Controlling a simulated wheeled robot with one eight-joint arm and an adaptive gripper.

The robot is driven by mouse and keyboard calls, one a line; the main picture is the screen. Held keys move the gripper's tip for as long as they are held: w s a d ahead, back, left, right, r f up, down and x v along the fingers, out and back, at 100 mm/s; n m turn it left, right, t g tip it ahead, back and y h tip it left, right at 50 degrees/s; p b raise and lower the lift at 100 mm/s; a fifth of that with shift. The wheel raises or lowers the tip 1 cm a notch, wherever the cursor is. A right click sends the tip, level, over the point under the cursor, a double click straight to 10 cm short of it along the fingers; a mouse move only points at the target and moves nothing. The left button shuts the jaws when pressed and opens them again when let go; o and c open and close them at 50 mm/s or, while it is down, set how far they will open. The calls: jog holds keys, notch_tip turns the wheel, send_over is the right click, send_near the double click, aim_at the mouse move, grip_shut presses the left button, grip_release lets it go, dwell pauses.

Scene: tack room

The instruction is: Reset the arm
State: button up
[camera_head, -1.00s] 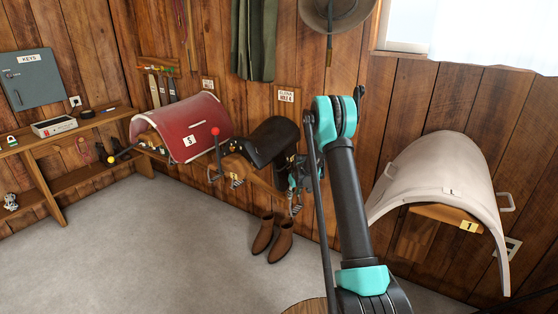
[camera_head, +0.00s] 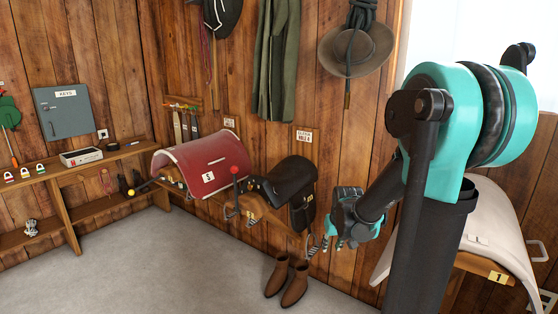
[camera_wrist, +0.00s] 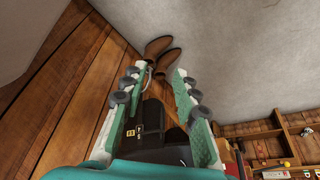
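My gripper (camera_head: 333,243) hangs at the end of my teal and black arm, in front of the wooden wall and to the right of the dark saddle (camera_head: 285,180). In the wrist view my gripper (camera_wrist: 158,72) has its two teal and white fingers spread apart. Part of the black saddle with a brass buckle (camera_wrist: 140,131) shows between them and looks to be beyond the fingers. I see nothing held.
Brown boots (camera_head: 288,281) stand on the grey floor below. A red saddle cover numbered 5 (camera_head: 205,165) is at left, a pale one numbered 1 (camera_head: 492,235) at right, partly behind my arm. A hat (camera_head: 355,50) hangs above. The floor at left is clear.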

jog(key=s+d+f+m, duration=0.1)
jog(key=s+f, duration=0.1)
jog(key=s, duration=1.7)
jog(key=shift+f, duration=0.35)
